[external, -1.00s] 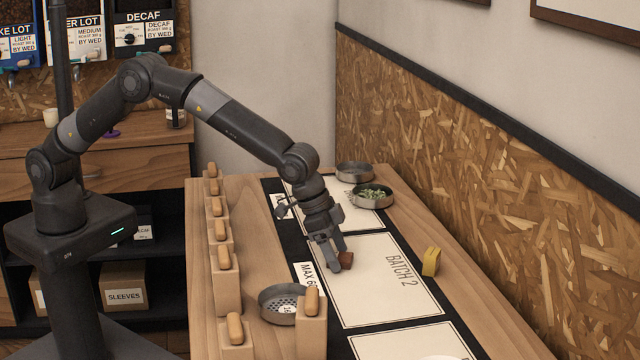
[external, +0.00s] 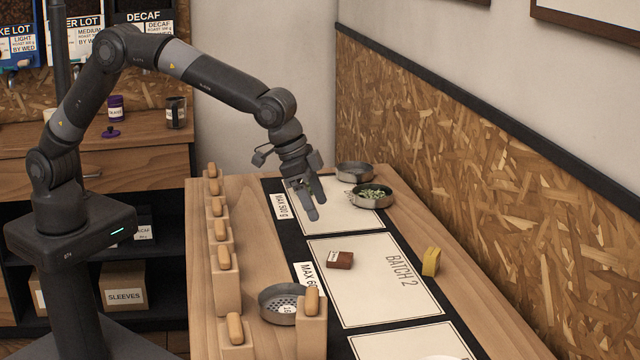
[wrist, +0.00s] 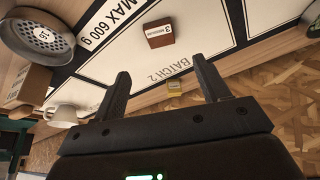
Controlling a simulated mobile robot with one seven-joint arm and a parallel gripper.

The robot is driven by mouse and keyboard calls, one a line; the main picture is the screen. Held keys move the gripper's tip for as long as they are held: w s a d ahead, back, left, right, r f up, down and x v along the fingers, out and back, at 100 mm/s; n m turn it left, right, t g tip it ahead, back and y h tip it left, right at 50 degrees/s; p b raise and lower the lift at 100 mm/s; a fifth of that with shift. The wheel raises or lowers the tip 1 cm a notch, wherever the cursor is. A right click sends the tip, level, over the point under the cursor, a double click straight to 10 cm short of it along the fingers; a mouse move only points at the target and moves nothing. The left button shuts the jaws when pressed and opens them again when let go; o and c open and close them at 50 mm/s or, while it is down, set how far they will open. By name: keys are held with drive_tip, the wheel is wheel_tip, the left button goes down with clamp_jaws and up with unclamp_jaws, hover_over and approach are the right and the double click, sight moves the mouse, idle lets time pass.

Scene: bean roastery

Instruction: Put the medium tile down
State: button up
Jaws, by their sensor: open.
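The medium tile (external: 340,260) is a small reddish-brown block with a white label on its side. It lies on the white Batch 2 mat (external: 380,300), near that mat's upper left part. The wrist view shows the tile (wrist: 160,27) with its label reading "3 MEDIUM", apart from my fingers. My gripper (external: 312,200) is open and empty, raised above the mat behind Batch 2. In the wrist view its two fingers (wrist: 160,88) are spread wide with nothing between them.
A yellow block (external: 431,262) stands right of the Batch 2 mat. A dish with green beans (external: 372,196) and another metal dish (external: 355,172) sit at the back. A perforated sieve (external: 280,303) and several wooden-handled blocks line the left. A white cup (wrist: 62,115) shows in the wrist view.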

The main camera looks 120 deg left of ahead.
drive_tip(key=s+d+r+m, duration=0.1)
drive_tip(key=s+d+r, duration=0.35)
drive_tip(key=s, duration=0.25)
drive_tip(key=s+d+r+h, duration=0.1)
drive_tip(key=s+d+r, duration=0.2)
drive_tip(key=s+r, duration=0.35)
drive_tip(key=s+d+r+m, duration=0.1)
drive_tip(key=s+d+r, duration=0.25)
drive_tip(key=s, duration=0.45)
drive_tip(key=s+d+f+m, duration=0.1)
drive_tip(key=s+d, duration=0.2)
drive_tip(key=s, duration=1)
drive_tip(key=s+d+f+m+t, duration=0.1)
drive_tip(key=s+d, duration=0.3)
drive_tip(key=s, duration=1)
drive_tip(key=shift+f+h, duration=0.4)
drive_tip(key=shift+f, duration=0.2)
